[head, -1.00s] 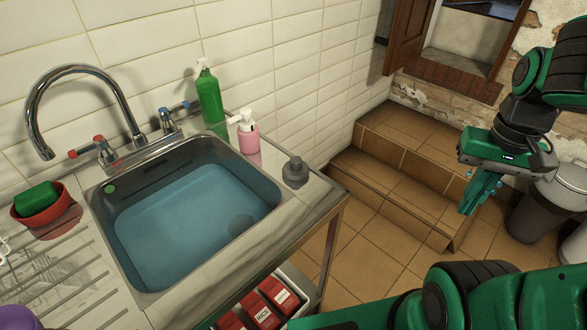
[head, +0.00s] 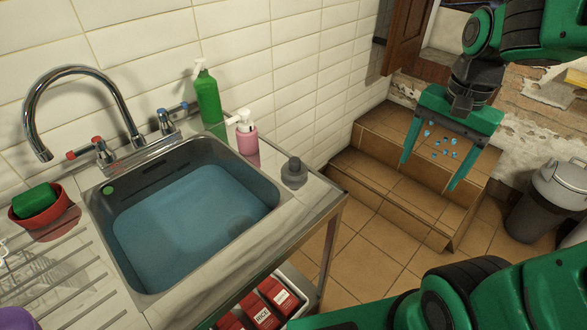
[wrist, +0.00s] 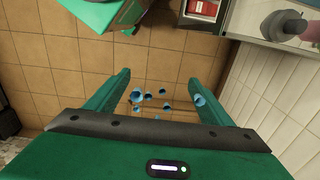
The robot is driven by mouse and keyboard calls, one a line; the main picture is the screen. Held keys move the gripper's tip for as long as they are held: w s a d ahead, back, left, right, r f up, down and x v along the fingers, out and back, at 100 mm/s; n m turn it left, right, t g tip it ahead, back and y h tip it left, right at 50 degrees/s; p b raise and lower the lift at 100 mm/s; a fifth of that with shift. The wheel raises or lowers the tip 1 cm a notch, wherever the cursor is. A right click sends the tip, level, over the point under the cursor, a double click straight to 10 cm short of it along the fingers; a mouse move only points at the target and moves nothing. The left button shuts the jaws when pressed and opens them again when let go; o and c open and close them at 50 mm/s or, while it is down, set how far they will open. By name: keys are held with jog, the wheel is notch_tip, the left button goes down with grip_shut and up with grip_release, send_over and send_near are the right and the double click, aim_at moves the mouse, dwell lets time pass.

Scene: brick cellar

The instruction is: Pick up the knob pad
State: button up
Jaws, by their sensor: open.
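The knob pad (head: 294,173), a dark grey round pad with a knob on top, stands on the right end of the sink counter. It also shows at the upper right of the wrist view (wrist: 283,25). My gripper (head: 430,172) is open and empty, well to the right of the pad and past the counter's edge, over the tiled steps. In the wrist view my gripper (wrist: 160,76) has its two green fingers spread apart, with several small blue bits showing between them. The pad is not between the fingers.
A pink soap bottle (head: 247,136) and a green bottle (head: 208,98) stand behind the pad by the tiled wall. The sink (head: 120,258) holds water left of it. Red boxes (head: 262,312) sit on a shelf below. A bin (head: 530,218) stands at right.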

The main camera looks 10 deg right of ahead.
jog(key=w+a+r+m, duration=0.2)
jog(key=w+a+m, duration=0.4)
jog(key=w+a, duration=0.45)
jog(key=m+y, duration=0.1)
jog(key=m, duration=0.4)
send_near(295, 159)
jog(key=shift+a, duration=0.3)
jog(key=f, duration=0.5)
jog(key=shift+w+a+f, duration=0.1)
jog(key=shift+a+f, duration=0.15)
notch_tip(295, 159, down, 4)
jog(key=shift+f, duration=0.55)
jog(key=c, duration=0.9)
